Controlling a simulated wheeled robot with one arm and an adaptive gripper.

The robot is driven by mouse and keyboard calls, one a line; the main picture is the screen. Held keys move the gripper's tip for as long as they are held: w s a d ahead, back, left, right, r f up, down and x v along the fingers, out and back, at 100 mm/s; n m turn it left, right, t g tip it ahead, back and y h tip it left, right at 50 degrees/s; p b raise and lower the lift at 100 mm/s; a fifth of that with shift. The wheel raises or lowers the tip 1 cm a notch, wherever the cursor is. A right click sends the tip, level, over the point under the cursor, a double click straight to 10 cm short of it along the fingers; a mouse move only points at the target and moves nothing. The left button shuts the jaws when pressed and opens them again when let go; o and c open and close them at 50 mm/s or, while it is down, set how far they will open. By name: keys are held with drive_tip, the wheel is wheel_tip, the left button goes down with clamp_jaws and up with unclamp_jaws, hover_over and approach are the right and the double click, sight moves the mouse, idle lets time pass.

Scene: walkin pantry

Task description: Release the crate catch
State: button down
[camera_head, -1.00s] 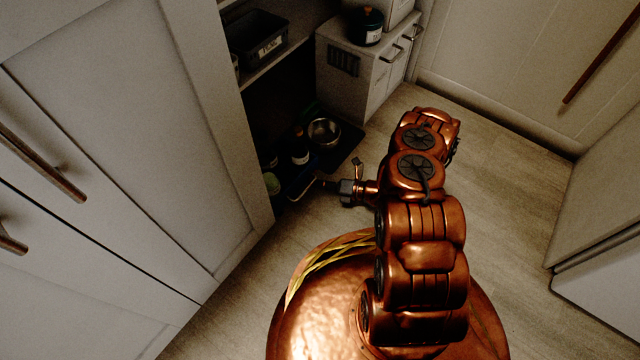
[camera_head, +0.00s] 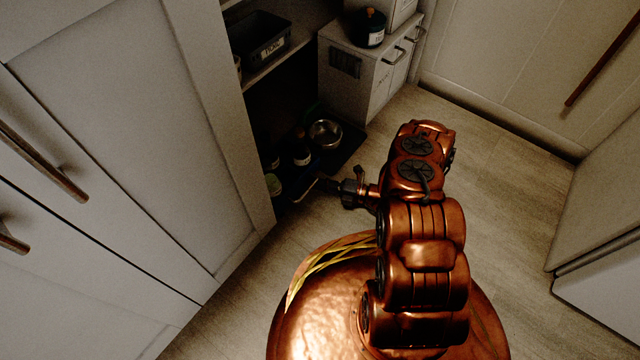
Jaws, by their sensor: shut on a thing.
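My gripper (camera_head: 330,186) reaches left from my arm, low down at the open front of the dark cabinet bay. It is shut at the front edge of a low dark crate (camera_head: 298,192) on the bay floor. The catch between the fingers is too small and dark to make out, and I cannot tell its position. The crate's light-edged front shows just left of the fingers. Bottles and a jar stand in or behind it; the shadow hides which.
A metal bowl (camera_head: 325,133) sits on a dark mat behind the gripper. A labelled black bin (camera_head: 262,42) stands on the shelf above. A white cabinet (camera_head: 350,75) carries a dark jar (camera_head: 371,28). The tall left door (camera_head: 130,130) borders the bay. Floor to the right is clear.

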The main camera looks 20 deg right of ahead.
drive_tip(key=c, duration=1.2)
unclamp_jaws()
drive_tip(key=shift+v, duration=4)
